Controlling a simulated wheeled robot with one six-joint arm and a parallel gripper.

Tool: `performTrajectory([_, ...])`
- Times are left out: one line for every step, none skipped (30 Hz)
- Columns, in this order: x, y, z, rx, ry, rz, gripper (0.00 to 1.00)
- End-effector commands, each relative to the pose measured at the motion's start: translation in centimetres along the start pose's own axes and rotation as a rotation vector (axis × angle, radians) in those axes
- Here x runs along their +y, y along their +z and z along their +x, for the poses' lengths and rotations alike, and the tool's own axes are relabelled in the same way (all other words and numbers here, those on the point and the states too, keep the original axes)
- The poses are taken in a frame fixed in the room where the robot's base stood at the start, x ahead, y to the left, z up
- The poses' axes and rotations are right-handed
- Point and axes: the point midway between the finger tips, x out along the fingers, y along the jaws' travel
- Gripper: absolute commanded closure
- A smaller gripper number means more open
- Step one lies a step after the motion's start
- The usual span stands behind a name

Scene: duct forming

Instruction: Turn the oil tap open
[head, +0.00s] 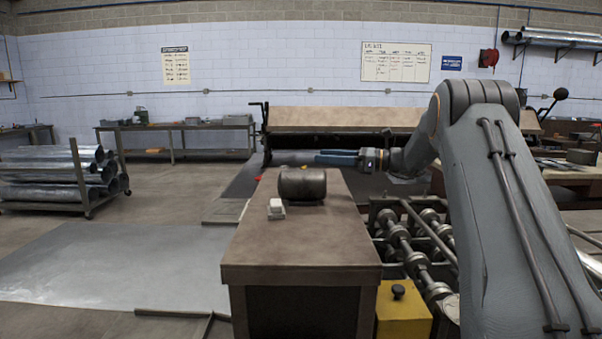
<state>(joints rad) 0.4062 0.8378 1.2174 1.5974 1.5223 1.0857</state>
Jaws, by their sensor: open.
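A dark metal drum (302,185) lies on its side on the brown workbench (300,247), toward the far end. I cannot make out an oil tap for certain; a tiny red-orange thing (258,178) shows at the bench's far left edge, too small to identify. My gripper (322,158) reaches in from the right with its blue fingers pointing left. It is open, with nothing seen between the fingers. In the picture it is above and slightly right of the drum, apart from it.
A small white block (276,209) sits in front of the drum. A roller machine (415,240) with a yellow box (404,311) stands right of the bench. A wide folding machine (335,120) stands behind. A pipe rack (62,175) is at left. The near bench top is clear.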

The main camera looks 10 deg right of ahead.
Motion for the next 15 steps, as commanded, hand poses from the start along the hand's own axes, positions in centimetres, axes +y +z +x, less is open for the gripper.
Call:
performTrajectory([-0.2,-0.7,0.0,0.000,-0.002,0.000,0.47])
performTrajectory([-0.3,-1.0,-0.1,0.000,-0.002,0.000,0.47])
performTrajectory([-0.4,-1.4,0.0,0.000,-0.003,0.000,0.47])
performTrajectory([-0.5,-1.6,0.0,0.001,-0.003,0.000,0.47])
performTrajectory([-0.5,-1.9,0.0,0.001,-0.003,0.000,0.47])
performTrajectory([-0.6,-2.2,0.0,0.001,-0.003,0.000,0.47])
performTrajectory([-0.7,-2.5,0.1,0.001,-0.003,0.000,0.47])
performTrajectory([-0.8,-2.8,0.1,0.001,-0.003,0.000,0.47])
performTrajectory([-0.8,-3.1,0.2,0.001,-0.002,0.000,0.47])
performTrajectory([-0.9,-3.3,0.2,0.001,-0.002,0.000,0.47])
performTrajectory([-0.9,-3.5,0.3,0.001,-0.002,0.000,0.47])
performTrajectory([-1.0,-3.8,0.4,0.001,-0.001,0.000,0.47])
performTrajectory([-1.0,-4.1,0.4,0.001,-0.001,0.000,0.47])
performTrajectory([-1.1,-4.3,0.5,0.001,-0.001,0.000,0.47])
performTrajectory([-1.1,-4.5,0.5,0.001,0.000,0.000,0.47])
